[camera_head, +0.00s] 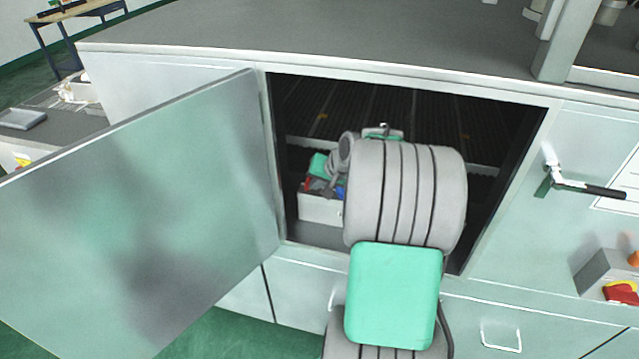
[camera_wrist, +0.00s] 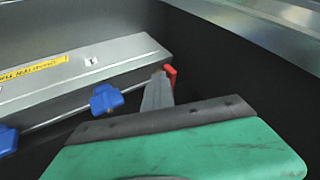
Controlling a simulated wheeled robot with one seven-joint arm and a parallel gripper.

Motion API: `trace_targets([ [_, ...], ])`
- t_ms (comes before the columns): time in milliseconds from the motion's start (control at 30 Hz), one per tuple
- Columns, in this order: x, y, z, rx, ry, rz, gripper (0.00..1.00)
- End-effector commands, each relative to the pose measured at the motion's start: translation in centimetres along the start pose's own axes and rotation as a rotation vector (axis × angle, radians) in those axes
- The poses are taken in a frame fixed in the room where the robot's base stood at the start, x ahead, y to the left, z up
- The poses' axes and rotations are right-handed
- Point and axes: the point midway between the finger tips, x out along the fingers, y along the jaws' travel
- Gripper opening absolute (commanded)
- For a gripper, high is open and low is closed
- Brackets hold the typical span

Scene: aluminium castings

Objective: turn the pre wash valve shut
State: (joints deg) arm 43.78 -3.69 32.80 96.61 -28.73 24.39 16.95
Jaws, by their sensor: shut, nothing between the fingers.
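In the wrist view a grey box (camera_wrist: 75,75) has a yellow label (camera_wrist: 35,70) that I cannot read. Along its front edge are two blue valve handles (camera_wrist: 106,99) and a red handle (camera_wrist: 170,76) at the right end. I cannot tell which is the pre wash valve. My gripper (camera_wrist: 159,82) is shut and empty, its grey fingers right beside the red handle; contact is unclear. In the head view the box (camera_head: 319,208) sits inside an open cabinet, with red (camera_head: 317,185) and blue (camera_head: 339,192) parts on top, partly hidden by my arm.
The cabinet door (camera_head: 150,215) stands wide open on the left. My arm fills much of the opening, whose interior (camera_head: 300,105) is dark. A white lever with a black grip (camera_head: 590,190) sticks out on the right panel. A grey holder (camera_head: 602,272) with red and yellow items is lower right.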

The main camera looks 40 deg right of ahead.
Motion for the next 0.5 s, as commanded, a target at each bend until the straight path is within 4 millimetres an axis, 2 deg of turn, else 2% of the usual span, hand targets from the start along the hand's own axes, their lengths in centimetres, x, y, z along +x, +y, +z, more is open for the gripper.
trace_targets([
  [33,0.1,-0.5,-0.1,-0.010,-0.002,-0.013,0.00],
  [333,-0.1,0.8,-1.3,-0.005,0.007,-0.010,0.00],
  [500,-1.0,2.4,-1.0,-0.005,0.000,-0.010,0.00],
])
